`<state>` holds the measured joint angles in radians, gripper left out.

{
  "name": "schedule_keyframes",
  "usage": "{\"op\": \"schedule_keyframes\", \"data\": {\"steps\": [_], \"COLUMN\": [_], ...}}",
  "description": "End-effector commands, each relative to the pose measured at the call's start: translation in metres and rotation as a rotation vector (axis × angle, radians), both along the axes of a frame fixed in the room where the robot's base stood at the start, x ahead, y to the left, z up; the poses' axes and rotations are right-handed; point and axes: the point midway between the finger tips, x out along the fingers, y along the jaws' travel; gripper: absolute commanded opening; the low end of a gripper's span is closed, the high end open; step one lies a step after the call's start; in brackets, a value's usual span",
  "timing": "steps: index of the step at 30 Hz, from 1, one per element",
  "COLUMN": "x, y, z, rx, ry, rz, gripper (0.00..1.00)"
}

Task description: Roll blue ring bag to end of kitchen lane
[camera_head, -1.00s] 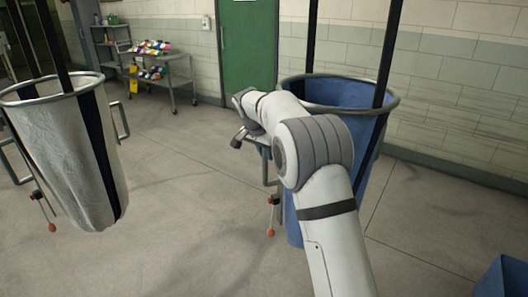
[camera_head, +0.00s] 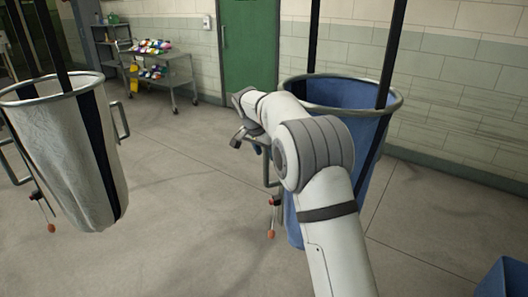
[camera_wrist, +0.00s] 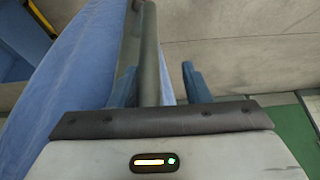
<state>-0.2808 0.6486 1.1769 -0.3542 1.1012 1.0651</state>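The blue ring bag (camera_head: 345,96) hangs from black straps at the right of the head view, with a grey metal ring around its mouth. Its blue cloth (camera_wrist: 75,70) fills the left of the wrist view. A grey bar handle (camera_wrist: 150,55) stands out from the bag's side; it also shows in the head view (camera_head: 267,172). My gripper (camera_wrist: 160,86) has its blue fingers apart, one on each side of the bar. The bar lies close to the left finger, with a gap to the right finger. My forearm hides part of the bag in the head view.
A white ring bag (camera_head: 68,150) hangs at the left. A grey shelf cart (camera_head: 160,75) with colourful items stands by the back wall, beside a green door (camera_head: 250,45). A blue container (camera_head: 502,280) is at the lower right. The floor between the bags is clear.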

Motion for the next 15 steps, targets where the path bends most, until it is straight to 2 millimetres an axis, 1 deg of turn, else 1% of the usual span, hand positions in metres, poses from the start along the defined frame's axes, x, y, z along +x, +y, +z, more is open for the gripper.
{"op": "schedule_keyframes", "data": {"steps": [5, 9, 12, 15], "x": [-0.006, -0.014, -0.018, -0.022], "y": [0.006, 0.012, 0.015, 0.017], "z": [0.023, 0.048, 0.061, 0.07], "rx": [0.001, 0.002, 0.002, 0.002], "ry": [-0.009, -0.012, -0.012, -0.01], "rz": [0.003, 0.003, 0.003, 0.002], "gripper": [0.41, 0.41, 0.41, 0.41]}}
